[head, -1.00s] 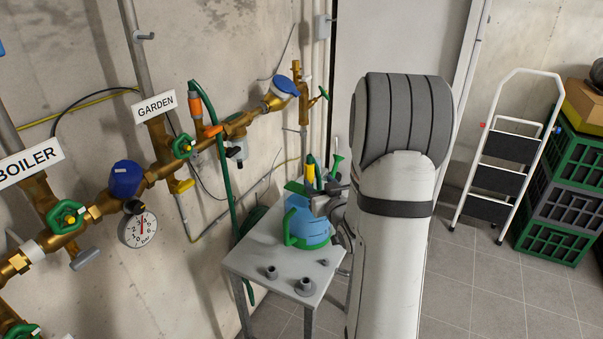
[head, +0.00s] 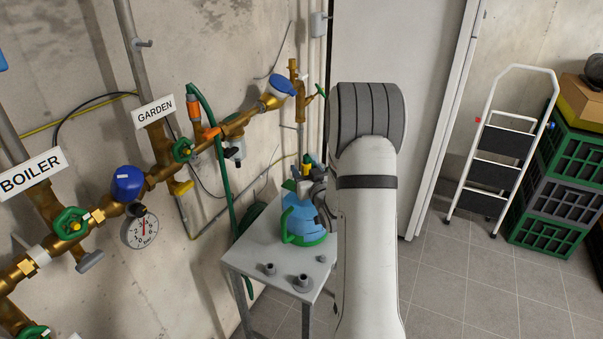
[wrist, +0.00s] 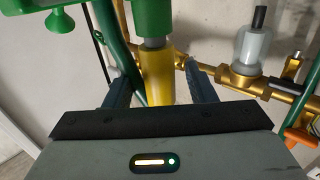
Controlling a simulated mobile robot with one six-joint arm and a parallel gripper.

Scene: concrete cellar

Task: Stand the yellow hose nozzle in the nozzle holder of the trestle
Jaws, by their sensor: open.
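The yellow hose nozzle (wrist: 157,78) shows in the wrist view between my two jaws, with a grey collar and a green part at one end. My gripper (wrist: 161,86) is open around it, and a gap shows at least on the right side. Which is the nozzle holder I cannot tell.
A blue can (head: 303,222) with green handle and base stands on the trestle close to my gripper. Brass pipes with valves and a gauge (head: 142,230) run along the left wall. A stepladder (head: 503,150) and stacked crates (head: 555,180) stand right. Floor between is clear.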

